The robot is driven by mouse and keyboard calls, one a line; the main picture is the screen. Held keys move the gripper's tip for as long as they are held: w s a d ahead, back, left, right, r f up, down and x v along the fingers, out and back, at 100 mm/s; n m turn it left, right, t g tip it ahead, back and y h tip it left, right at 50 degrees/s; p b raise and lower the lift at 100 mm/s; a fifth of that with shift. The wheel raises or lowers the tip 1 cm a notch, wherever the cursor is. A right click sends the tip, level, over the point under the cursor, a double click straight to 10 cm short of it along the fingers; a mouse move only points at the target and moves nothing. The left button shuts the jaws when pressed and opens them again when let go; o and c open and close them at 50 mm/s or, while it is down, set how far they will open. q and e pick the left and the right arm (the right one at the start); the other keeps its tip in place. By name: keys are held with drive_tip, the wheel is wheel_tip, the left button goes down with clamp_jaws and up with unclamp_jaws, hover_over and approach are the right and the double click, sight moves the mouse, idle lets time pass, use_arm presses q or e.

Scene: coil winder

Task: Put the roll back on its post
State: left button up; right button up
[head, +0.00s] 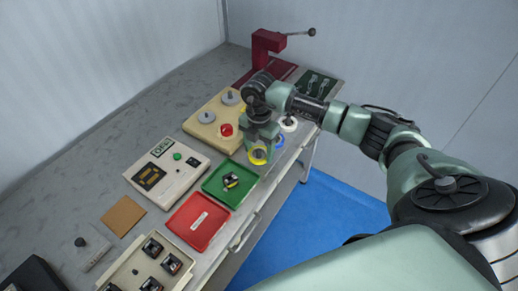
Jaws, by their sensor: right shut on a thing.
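My right gripper (259,152) points down near the table's front edge and is shut on a yellow roll (258,158). The gripper hides part of the roll, and I cannot tell whether the roll touches what is under it. A beige board (196,126) stands just left of and behind the gripper. It bears a red roll (226,130) and two grey round pieces (206,117). A white roll (289,125) and a blue one (280,141) are right of the gripper. My left gripper is not in view.
A green tray (213,187) with small parts lies next to the gripper, and a red tray (187,240) is nearer. A beige control box (165,171) stands to the left. A dark red press (266,47) with a lever stands at the back.

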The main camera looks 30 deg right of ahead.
drive_tip(key=shift+f+b, duration=0.7)
drive_tip(key=shift+f, duration=0.35)
drive_tip(key=o, duration=1.4)
drive_tip(key=shift+r, duration=0.1)
drive_tip(key=shift+o, duration=0.2)
wheel_tip(320, 180, up, 8)
drive_tip(key=shift+f+b, duration=0.1)
drive_tip(key=shift+b, duration=0.55)
